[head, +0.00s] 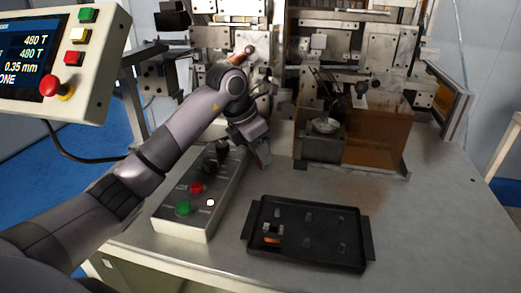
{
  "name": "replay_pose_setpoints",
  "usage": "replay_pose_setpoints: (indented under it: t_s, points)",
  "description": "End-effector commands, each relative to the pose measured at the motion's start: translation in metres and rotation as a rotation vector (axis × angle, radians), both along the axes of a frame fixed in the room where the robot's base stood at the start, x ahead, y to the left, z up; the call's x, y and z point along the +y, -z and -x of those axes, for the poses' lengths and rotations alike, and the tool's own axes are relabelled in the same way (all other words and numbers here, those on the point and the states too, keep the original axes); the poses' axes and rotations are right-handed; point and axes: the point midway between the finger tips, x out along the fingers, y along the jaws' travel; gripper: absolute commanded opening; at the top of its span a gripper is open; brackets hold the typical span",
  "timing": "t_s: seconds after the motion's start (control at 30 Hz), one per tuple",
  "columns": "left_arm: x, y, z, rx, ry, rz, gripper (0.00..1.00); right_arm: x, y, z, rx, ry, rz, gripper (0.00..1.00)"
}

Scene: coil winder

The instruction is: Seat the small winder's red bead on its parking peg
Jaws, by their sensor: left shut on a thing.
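My left gripper (262,157) points down over the bench, just behind and right of the control box. It is shut, with a small reddish patch at its fingertips that looks like the red bead; the gripper hides most of it and its outline is too small to read. I cannot make out the parking peg. The winder (350,85) stands at the back of the bench, partly behind my left arm. My right gripper is not in view.
A grey control box (200,217) with red and green buttons lies below my left forearm. An amber guard (378,135) stands back right. The bench's right side is clear. A display panel (75,65) is upper left.

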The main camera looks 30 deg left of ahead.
Motion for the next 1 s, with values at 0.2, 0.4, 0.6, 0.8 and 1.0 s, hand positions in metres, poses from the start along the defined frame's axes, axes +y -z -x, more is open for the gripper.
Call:
replay_pose_setpoints:
  t_s: [0.2, 0.4, 0.6, 0.8, 1.0]
  points:
    - [0.0, 0.002, 0.0, 0.0, 0.0, 0.0, 0.0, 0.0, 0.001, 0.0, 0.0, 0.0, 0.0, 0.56]
    - [0.0, 0.007, 0.0, 0.001, 0.0, -0.001, 0.0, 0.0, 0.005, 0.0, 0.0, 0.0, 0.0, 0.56]
    - [0.0, 0.013, 0.0, 0.001, 0.0, -0.001, 0.0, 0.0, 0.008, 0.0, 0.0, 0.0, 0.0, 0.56]
    - [0.0, 0.019, 0.0, 0.0, 0.0, -0.001, 0.0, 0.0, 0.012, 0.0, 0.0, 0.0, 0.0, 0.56]
    - [0.0, 0.022, 0.0, 0.0, 0.0, -0.001, 0.38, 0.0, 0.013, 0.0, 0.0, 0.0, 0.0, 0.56]
